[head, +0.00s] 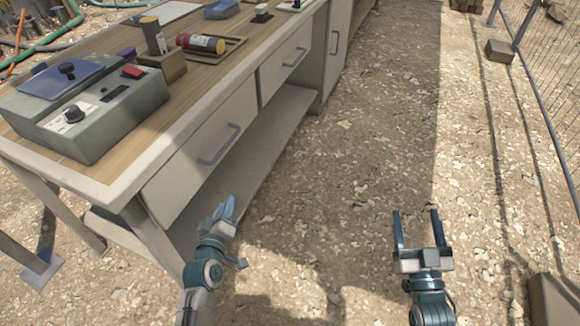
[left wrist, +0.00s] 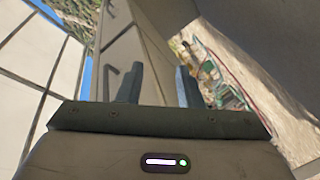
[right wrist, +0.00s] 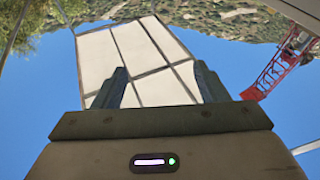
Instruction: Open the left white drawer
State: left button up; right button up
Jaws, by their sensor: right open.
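The left white drawer (head: 203,158) is the nearer drawer under the wooden-topped workbench. It looks closed, and its grey bar handle (head: 219,146) sits on its front. My left gripper (head: 225,207) is just below and in front of this drawer, apart from the handle. Its fingers are apart and empty, also in the left wrist view (left wrist: 160,85). A dark handle (left wrist: 108,80) shows beside them there; I cannot tell whose it is. My right gripper (head: 418,222) is open and empty over the gravel, well right of the bench.
A second white drawer (head: 287,62) with its own handle is further along the bench. A lower shelf (head: 255,150) runs beneath. A grey control box (head: 95,115) and a red cylinder (head: 203,43) are on top.

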aim_at(221, 150)
pick_arm(q)
notch_tip(221, 150, up, 9)
jog(key=s+n+t+b, duration=0.1)
jog(key=n+t+b, duration=0.2)
jog(key=t+b, duration=0.1)
pick_arm(e)
jog(key=s+a+r+t+y, duration=0.1)
jog(key=s+r+t, duration=0.3)
jog(key=s+r, duration=0.5)
pick_arm(q)
jog(key=shift+y, duration=0.4)
jog(key=p+x, duration=0.1)
jog(key=x, duration=0.2)
jog(key=p+x, duration=0.1)
jog(key=x, duration=0.5)
jog(key=shift+w+a+r+p, duration=0.3)
jog(key=shift+a+r+p, duration=0.05)
jog(key=shift+a+p, duration=0.05)
jog(key=shift+w, duration=0.55)
pick_arm(e)
notch_tip(221, 150, down, 14)
jog(key=w+m+g, duration=0.1)
jog(key=g, duration=0.9)
jog(key=shift+w+a+h, duration=0.35)
jog(key=shift+a+h, duration=0.05)
jog(key=shift+a, duration=0.05)
pick_arm(q)
grip_shut()
